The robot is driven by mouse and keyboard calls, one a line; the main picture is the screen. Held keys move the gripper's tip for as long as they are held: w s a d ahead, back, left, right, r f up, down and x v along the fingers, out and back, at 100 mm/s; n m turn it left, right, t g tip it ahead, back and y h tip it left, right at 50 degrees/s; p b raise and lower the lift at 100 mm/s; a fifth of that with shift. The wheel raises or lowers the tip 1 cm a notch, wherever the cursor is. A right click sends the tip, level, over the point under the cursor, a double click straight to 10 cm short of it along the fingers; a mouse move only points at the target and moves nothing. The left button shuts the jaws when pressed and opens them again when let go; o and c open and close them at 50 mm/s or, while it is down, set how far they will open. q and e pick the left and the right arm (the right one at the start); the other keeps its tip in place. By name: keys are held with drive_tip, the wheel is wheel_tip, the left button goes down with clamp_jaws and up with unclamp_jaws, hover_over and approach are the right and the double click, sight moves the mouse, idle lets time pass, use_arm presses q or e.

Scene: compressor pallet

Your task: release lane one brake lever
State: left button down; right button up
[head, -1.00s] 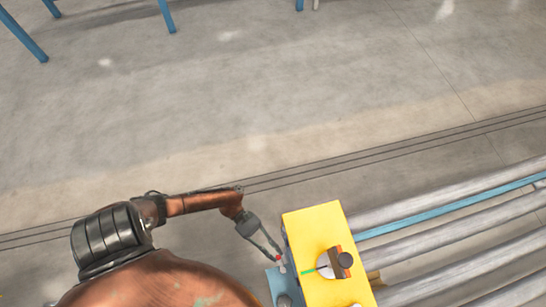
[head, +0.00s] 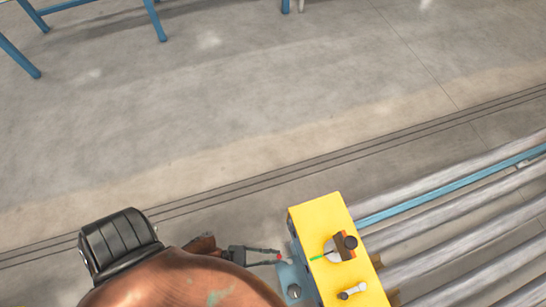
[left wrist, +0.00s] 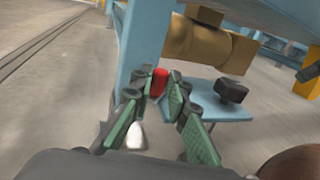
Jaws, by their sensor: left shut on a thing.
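My left gripper (head: 279,256) reaches in from the left to the near-left side of a yellow box (head: 313,221). It is shut on a small red knob (left wrist: 159,82), which sits between its green-padded fingers in the left wrist view. I take the knob to be the brake lever's end; the lever's shaft is mostly hidden. A red spot (head: 279,252) also shows at the fingertips in the head view. My right gripper is not in view.
A blue plate (head: 286,275) lies beside the yellow box. Grey conveyor rollers (head: 430,215) run off to the right. In the left wrist view, a blue post (left wrist: 143,45) and a brass cylinder (left wrist: 210,45) stand close behind the fingers.

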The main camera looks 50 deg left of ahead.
use_arm(q)
drive_tip(key=shift+s+n+t+y, duration=0.2)
drive_tip(key=shift+n+t+y, duration=0.1)
drive_tip(key=shift+y, duration=0.1)
drive_tip(key=c, duration=2.2)
unclamp_jaws()
drive_tip(key=shift+d, duration=0.1)
drive_tip(key=shift+o, duration=0.2)
drive_tip(key=v, duration=1.2)
